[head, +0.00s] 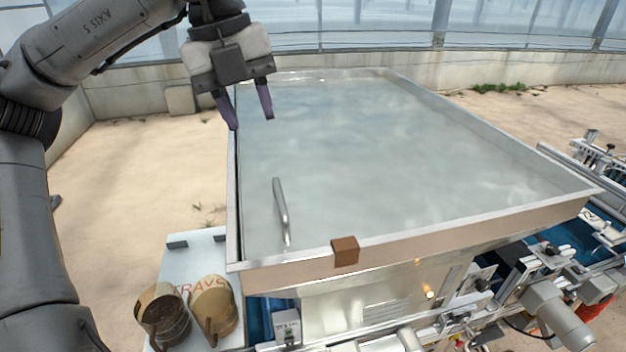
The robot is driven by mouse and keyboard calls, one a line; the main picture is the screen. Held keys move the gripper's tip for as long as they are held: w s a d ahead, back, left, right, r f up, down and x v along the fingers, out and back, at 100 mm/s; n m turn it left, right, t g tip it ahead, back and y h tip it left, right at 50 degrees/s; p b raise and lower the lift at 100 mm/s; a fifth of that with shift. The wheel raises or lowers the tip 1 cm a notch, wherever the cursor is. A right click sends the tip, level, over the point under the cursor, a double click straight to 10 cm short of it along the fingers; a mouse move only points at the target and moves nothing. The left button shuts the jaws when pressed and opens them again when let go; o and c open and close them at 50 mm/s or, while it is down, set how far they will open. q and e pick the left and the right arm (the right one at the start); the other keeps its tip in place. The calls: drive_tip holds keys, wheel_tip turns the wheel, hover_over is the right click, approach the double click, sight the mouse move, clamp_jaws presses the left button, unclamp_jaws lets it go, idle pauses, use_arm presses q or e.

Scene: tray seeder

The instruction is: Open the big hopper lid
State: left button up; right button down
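The big hopper lid (400,150) is a wide, shiny grey-blue panel framed by a raised metal rim (480,222). It appears to lie flat and closed. A bar handle (281,212) stands on the panel near its front left corner. A brown block (345,251) sits on the front rim. My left gripper (251,122) hangs in the upper left, above the lid's far left part. Its two purple fingers point down, spread apart and empty, well away from the handle. My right gripper is not in view.
A white table (200,262) at the lower left carries two brown pots (162,312) (213,305). Seeder machinery (540,300) with rails and a motor runs along the lower right. Sandy floor surrounds the hopper, and a low wall stands behind it.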

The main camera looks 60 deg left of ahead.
sight(278, 195)
use_arm(q)
drive_tip(key=w+f+p, duration=0.1)
drive_tip(key=f, duration=0.3)
drive_tip(key=f+p, duration=0.1)
drive_tip(key=f, duration=0.4)
drive_tip(key=w+d+f+p, duration=0.1)
drive_tip(key=f, duration=0.3)
drive_tip(key=shift+w+f, duration=0.25)
drive_tip(key=shift+w, duration=0.05)
drive_tip(key=shift+c, duration=0.3)
clamp_jaws()
